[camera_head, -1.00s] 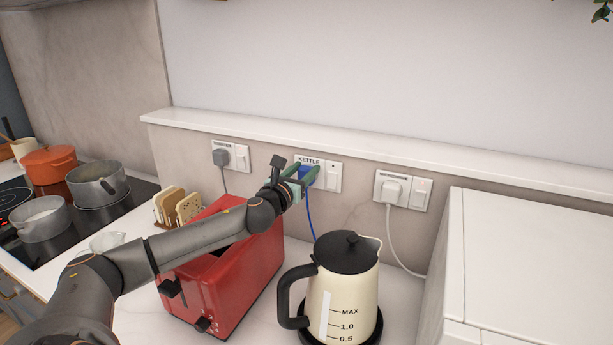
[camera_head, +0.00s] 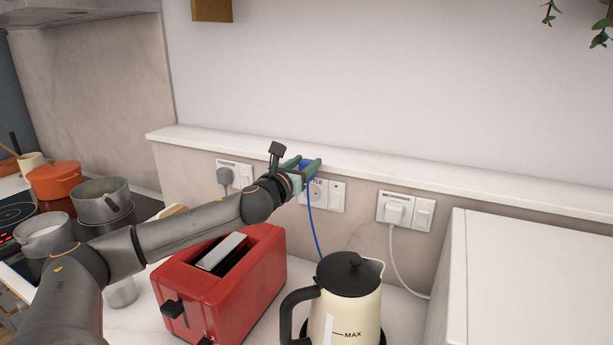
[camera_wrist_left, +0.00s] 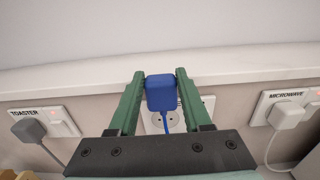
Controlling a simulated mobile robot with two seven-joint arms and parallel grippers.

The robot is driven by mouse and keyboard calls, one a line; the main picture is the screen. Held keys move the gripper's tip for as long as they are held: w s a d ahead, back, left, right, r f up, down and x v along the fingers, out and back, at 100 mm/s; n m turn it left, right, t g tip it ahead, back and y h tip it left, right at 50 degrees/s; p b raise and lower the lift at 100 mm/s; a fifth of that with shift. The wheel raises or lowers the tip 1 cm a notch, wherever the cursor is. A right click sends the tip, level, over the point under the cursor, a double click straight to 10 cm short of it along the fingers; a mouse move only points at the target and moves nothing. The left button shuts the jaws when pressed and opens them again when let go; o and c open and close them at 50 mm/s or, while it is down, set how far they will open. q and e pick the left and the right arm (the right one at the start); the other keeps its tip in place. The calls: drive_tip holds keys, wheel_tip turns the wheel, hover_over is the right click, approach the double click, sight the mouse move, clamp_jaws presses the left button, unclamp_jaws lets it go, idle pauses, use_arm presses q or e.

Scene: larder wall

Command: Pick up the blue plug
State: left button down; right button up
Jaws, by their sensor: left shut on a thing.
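The blue plug (camera_wrist_left: 161,93) is held between the two green fingers of my left gripper (camera_wrist_left: 160,78) in the left wrist view. In the head view the left gripper (camera_head: 308,166) is shut on the blue plug (camera_head: 306,163), near the front edge of the ledge. The plug is out of the wall, above the kettle socket (camera_head: 317,193), whose holes show bare. Its blue cord (camera_head: 312,222) hangs down toward the counter behind the kettle. My right gripper is not in view.
A grey plug (camera_head: 225,177) sits in the toaster socket on the left and a white plug (camera_head: 394,212) in the microwave socket on the right. The red toaster (camera_head: 235,287) and cream kettle (camera_head: 345,310) stand below. Pots are on the hob. The ledge (camera_head: 400,169) is clear.

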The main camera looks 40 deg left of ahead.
use_arm(q)
drive_tip(key=b+v, duration=1.2)
drive_tip(key=v, duration=0.7)
drive_tip(key=shift+s+a+f, duration=0.25)
drive_tip(key=shift+s+a, duration=0.05)
drive_tip(key=shift+s, duration=0.1)
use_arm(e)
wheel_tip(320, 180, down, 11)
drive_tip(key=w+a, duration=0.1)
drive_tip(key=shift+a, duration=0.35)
use_arm(q)
drive_tip(key=shift+b, duration=0.3)
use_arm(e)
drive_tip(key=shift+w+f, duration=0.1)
use_arm(q)
drive_tip(key=shift+s+d+b, duration=0.2)
drive_tip(key=shift+s+b, duration=0.1)
drive_tip(key=shift+b, duration=0.7)
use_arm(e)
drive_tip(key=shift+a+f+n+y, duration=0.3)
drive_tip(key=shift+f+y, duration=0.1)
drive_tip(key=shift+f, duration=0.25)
use_arm(q)
drive_tip(key=shift+s+d+b, duration=0.35)
drive_tip(key=shift+s+b, duration=0.05)
drive_tip(key=shift+b, duration=0.8)
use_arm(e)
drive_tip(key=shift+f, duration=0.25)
